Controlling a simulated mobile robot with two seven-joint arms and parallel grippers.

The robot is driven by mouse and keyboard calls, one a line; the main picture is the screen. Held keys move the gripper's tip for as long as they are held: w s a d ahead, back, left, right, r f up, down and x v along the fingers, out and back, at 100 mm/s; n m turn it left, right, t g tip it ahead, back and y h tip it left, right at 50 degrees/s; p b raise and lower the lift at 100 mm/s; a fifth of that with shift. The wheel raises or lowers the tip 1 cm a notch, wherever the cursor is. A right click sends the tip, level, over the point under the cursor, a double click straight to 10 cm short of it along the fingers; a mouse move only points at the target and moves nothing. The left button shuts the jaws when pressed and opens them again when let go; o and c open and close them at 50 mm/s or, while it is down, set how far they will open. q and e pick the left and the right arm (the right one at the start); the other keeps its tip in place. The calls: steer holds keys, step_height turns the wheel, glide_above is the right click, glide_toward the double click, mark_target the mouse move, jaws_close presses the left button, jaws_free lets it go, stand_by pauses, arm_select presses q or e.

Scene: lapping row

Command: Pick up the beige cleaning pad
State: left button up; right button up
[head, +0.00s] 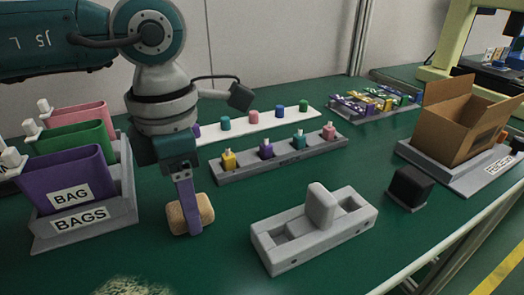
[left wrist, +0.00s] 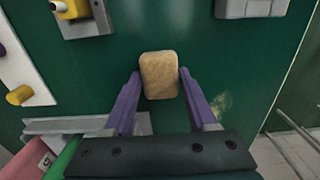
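The beige cleaning pad (head: 176,218) lies on the green table, right of the bag holder. It is a rounded block, and it also shows in the left wrist view (left wrist: 159,75). My left gripper (left wrist: 159,74) points down at it with purple fingers. In the left wrist view the fingertips stand on either side of the pad, with thin gaps showing, so the gripper looks open around it. In the head view one finger (head: 187,205) hides the pad's middle. My right gripper is not in view.
A grey bag holder (head: 80,238) with several coloured bags stands at left. Behind are a grey rack (head: 282,160) and a white strip (head: 262,124) with small bottles. A grey fixture (head: 315,240), a black block (head: 410,186) and an open cardboard box (head: 455,125) stand to the right.

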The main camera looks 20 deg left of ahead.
arm_select(q)
steer(key=c, duration=0.8)
steer(key=shift+c, duration=0.2)
steer(key=shift+r, duration=0.1)
step_height(320, 180, up, 20)
steer(key=p, duration=0.3)
